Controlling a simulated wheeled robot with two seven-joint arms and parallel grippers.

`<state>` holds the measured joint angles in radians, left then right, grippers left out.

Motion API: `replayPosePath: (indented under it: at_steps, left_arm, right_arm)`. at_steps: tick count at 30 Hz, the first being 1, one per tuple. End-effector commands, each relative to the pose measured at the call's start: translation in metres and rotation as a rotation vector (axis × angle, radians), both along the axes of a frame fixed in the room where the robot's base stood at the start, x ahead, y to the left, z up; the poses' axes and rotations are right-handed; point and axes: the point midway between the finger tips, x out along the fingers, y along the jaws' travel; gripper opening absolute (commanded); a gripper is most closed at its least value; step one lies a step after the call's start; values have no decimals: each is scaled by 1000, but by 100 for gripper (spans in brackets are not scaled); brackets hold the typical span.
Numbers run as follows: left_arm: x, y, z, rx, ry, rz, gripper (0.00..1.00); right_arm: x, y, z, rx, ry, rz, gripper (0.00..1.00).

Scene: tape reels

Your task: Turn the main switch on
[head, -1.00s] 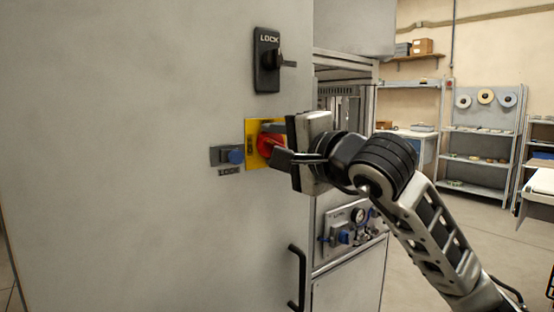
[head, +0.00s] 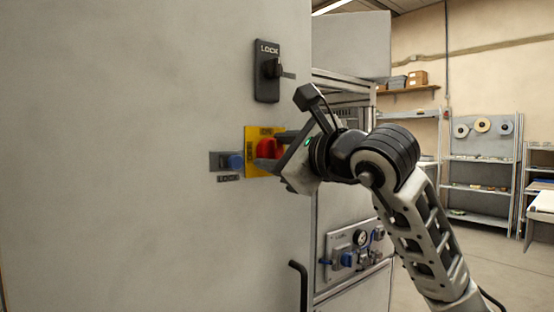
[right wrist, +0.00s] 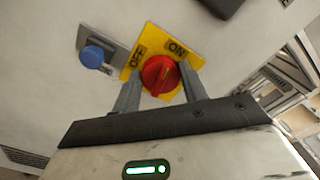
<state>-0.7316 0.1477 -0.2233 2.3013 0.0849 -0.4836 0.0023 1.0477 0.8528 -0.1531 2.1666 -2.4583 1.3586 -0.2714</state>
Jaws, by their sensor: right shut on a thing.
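The main switch is a red rotary knob (head: 266,149) on a yellow plate (head: 251,168) on the grey cabinet face. In the right wrist view the red knob (right wrist: 160,76) sits between the two fingers, with the ON label (right wrist: 177,49) and the OFF label (right wrist: 138,58) on the plate beyond it. My right gripper (head: 268,150) is shut on the knob, its body tilted. I cannot tell exactly which label the knob points to. My left gripper is out of view.
A black LOCK handle (head: 267,70) is above the switch, and a blue knob (head: 235,162) on a grey plate is left of it. A black door handle (head: 298,285) and a gauge panel (head: 352,250) are below. Shelves (head: 478,160) stand far right.

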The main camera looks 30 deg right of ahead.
Motion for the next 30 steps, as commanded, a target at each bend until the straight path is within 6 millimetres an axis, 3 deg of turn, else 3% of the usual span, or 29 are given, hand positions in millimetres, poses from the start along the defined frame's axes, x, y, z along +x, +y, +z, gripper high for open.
replayPosePath:
  at_steps: [12,29,30]
  left_arm:
    - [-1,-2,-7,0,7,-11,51]
    - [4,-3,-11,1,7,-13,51]
    - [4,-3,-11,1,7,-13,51]
  right_arm:
    - [0,-1,-1,196,17,-2,20]
    - [0,-1,-1,224,21,-2,20]
    - [0,-1,-1,224,21,-2,48]
